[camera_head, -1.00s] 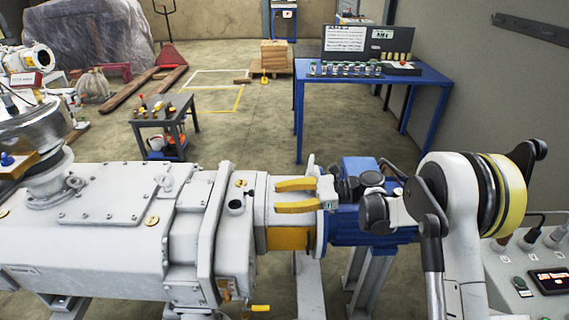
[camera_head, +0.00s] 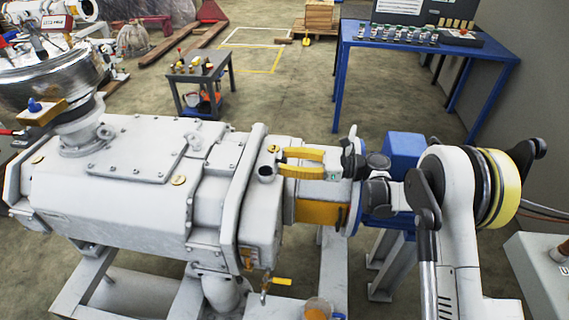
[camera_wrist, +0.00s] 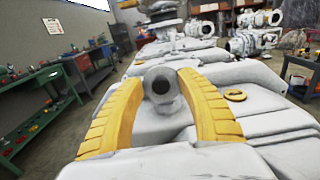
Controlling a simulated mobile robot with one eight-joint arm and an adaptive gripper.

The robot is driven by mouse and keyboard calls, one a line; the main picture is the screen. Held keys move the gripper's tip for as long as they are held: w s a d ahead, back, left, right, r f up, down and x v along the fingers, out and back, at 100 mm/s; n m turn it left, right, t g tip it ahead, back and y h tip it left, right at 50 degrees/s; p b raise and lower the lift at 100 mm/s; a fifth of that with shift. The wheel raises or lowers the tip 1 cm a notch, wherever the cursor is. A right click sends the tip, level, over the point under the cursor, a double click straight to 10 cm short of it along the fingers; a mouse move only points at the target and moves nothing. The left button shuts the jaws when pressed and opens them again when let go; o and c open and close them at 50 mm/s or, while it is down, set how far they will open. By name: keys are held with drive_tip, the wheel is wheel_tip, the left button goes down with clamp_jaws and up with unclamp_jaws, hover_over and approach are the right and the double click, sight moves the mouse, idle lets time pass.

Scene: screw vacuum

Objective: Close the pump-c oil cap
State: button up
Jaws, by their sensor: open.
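The pump (camera_head: 120,195) is a large light-grey machine across the left and middle of the head view. A short grey round fitting with a dark round end (camera_head: 266,172), which looks like the oil cap or its neck, stands on its end section. My gripper (camera_head: 281,162) has yellow fingers spread apart and empty, pointing left just right of this fitting. In the wrist view the fitting (camera_wrist: 161,88) shows between the open fingers of my gripper (camera_wrist: 160,76), slightly beyond them. I cannot tell whether the cap is seated.
A brass plug (camera_wrist: 235,95) lies right of the fingers in the wrist view. A blue motor (camera_head: 403,150) sits behind my wrist. A yellow-handled valve (camera_head: 280,281) is low on the pump. A small cart (camera_head: 198,75) and blue table (camera_head: 425,62) stand behind, with open floor between.

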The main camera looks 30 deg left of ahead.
drive_tip(key=shift+a, duration=0.25)
clamp_jaws()
drive_tip(key=shift+r, duration=0.15)
